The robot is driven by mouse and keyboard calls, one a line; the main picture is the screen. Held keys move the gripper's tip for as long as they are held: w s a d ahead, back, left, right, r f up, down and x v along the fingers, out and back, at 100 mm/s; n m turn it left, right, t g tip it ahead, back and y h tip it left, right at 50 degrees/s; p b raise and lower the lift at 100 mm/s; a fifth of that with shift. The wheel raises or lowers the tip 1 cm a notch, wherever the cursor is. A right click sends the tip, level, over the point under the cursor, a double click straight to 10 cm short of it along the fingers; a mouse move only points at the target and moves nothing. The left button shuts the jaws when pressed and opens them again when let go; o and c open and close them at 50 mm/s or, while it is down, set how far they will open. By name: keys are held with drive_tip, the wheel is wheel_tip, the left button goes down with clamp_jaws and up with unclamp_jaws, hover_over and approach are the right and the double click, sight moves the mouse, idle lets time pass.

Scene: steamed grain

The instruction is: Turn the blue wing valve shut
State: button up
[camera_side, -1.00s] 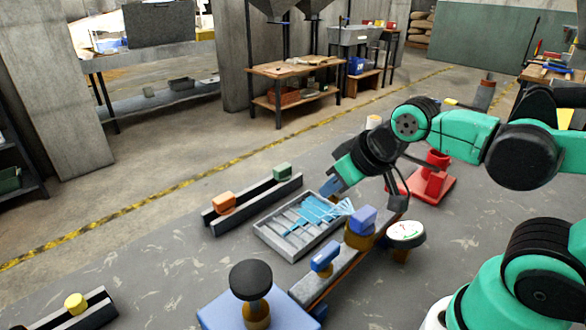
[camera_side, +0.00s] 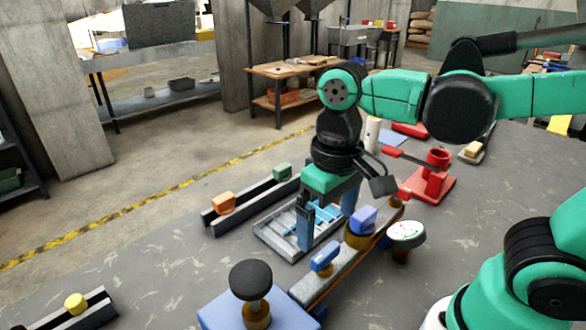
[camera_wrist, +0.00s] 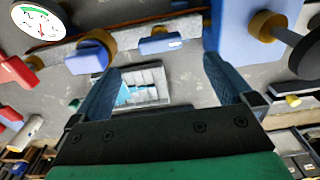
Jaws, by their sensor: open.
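Two blue wing-like handles sit on a long grey bar. One (camera_side: 363,220) stands on a brass collar and the other (camera_side: 325,257) sits nearer the camera; which is the wing valve is unclear. In the wrist view they show as one handle (camera_wrist: 85,62) at left and another (camera_wrist: 160,43) near the top centre. My gripper (camera_side: 327,225) points down above the grey tray (camera_side: 267,236), behind the handles in the side view. Its fingers (camera_wrist: 162,65) are spread with nothing held between them.
A round gauge (camera_side: 407,232) stands right of the bar. A blue box (camera_side: 225,312) with a black knob (camera_side: 250,279) is at the near end. A red stand (camera_side: 432,184) is at right. A rail with orange and green blocks (camera_side: 255,196) lies behind the tray, which holds light-blue strips.

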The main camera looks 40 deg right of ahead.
sight(326, 251)
drive_tip(key=shift+s+f, duration=0.1)
drive_tip(key=shift+f, duration=2.6)
drive_tip(key=c, duration=1.3)
